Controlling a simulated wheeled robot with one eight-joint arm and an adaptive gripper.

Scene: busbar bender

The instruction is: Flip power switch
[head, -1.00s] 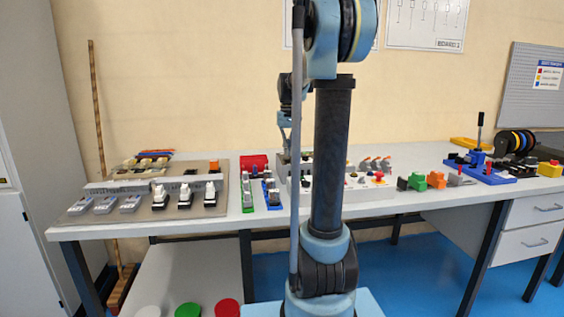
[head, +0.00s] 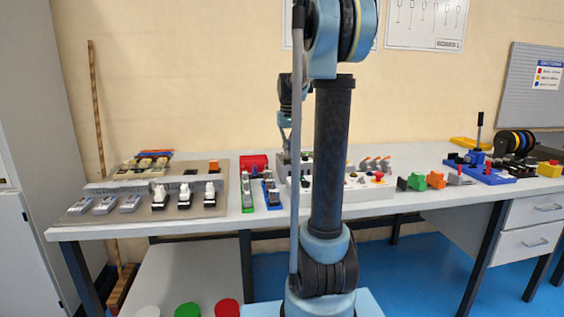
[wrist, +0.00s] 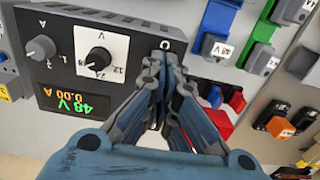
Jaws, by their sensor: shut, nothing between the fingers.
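The dark power supply box (wrist: 40,78) fills the upper left of the wrist view, seen upside down. Its display (wrist: 68,103) is lit and reads 48 V and 0.00 A. A white-dialled V knob (wrist: 98,60) and a grey A knob (wrist: 41,47) sit on its face. My gripper (wrist: 163,58) is shut and empty, its tips at the box's right end just below a white O mark (wrist: 165,45). The fingers hide that part of the panel, so the switch and any contact cannot be made out. In the head view my gripper (head: 291,143) is partly behind my arm.
Grey, blue and green terminal parts (wrist: 215,48) lie close right of the gripper, with red (wrist: 214,124) and orange (wrist: 279,127) parts below. In the head view a component board (head: 130,215) stands left on the workbench, and a blue lever bender (head: 480,165) right.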

